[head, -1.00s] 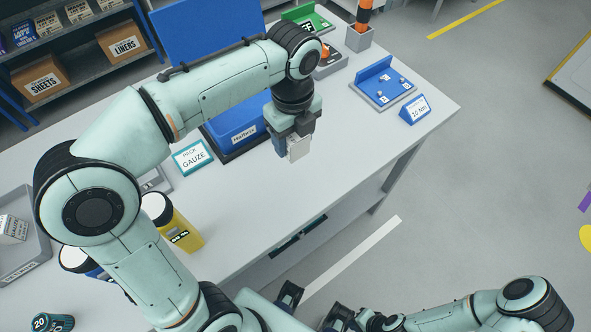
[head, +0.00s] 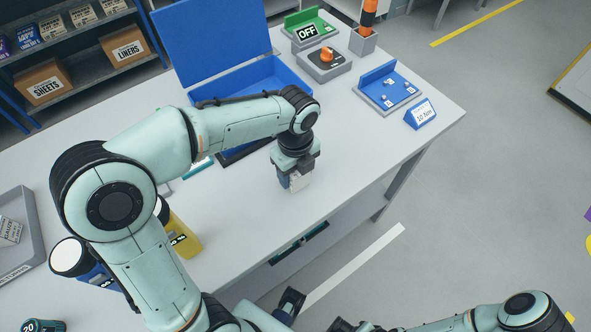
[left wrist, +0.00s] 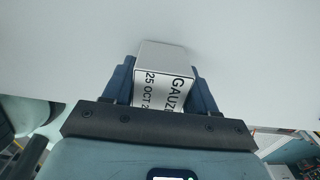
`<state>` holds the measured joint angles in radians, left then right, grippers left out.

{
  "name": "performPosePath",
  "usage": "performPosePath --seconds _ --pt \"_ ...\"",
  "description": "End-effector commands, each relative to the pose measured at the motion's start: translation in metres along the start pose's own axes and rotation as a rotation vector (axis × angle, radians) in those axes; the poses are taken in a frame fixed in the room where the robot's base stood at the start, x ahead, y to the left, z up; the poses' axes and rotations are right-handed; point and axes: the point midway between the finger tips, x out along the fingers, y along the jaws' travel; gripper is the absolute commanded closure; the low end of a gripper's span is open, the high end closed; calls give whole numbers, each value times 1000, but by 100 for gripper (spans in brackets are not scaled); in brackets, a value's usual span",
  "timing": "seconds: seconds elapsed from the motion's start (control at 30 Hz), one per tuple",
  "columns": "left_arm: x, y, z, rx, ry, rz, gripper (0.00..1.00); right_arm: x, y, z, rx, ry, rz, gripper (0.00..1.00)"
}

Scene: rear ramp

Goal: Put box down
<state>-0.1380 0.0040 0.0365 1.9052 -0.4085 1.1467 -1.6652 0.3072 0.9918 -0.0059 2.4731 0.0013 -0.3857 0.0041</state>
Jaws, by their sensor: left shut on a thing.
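A small white box (head: 299,182) is in the jaws of my left gripper (head: 291,176), over the bare table near its front edge in the head view. In the left wrist view the box (left wrist: 165,75) sits between both fingers, with "GAUZE" and "25 OCT" printed on its face. My left gripper points down and is shut on it. I cannot tell whether the box's underside touches the table. My right arm (head: 470,320) lies low at the bottom edge of the head view; its jaws are too cut off to read.
The grey table (head: 345,150) is clear right of the box. An open blue case (head: 265,78) stands behind, with a teal-edged sign (head: 198,167) mostly hidden by my arm.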

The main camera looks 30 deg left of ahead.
Motion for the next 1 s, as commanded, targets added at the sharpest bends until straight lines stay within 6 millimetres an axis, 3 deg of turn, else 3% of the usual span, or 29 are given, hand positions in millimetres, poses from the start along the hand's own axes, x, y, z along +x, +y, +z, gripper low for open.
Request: performPosePath --seconds 0.17,0.2,0.27,0.67,1.0 --pt "4 0 0 0 0 0 74 2 1 0 0 -1 0 100" --pt "4 0 0 0 0 0 33 2 1 0 0 -1 0 100" --pt "3 0 0 0 0 0 17 2 1 0 0 -1 0 100" --pt "-6 -1 0 0 -1 -4 17 -2 -1 0 0 1 0 100" --pt "-75 -1 0 0 -1 -6 17 -15 -6 -2 -2 6 -2 100"
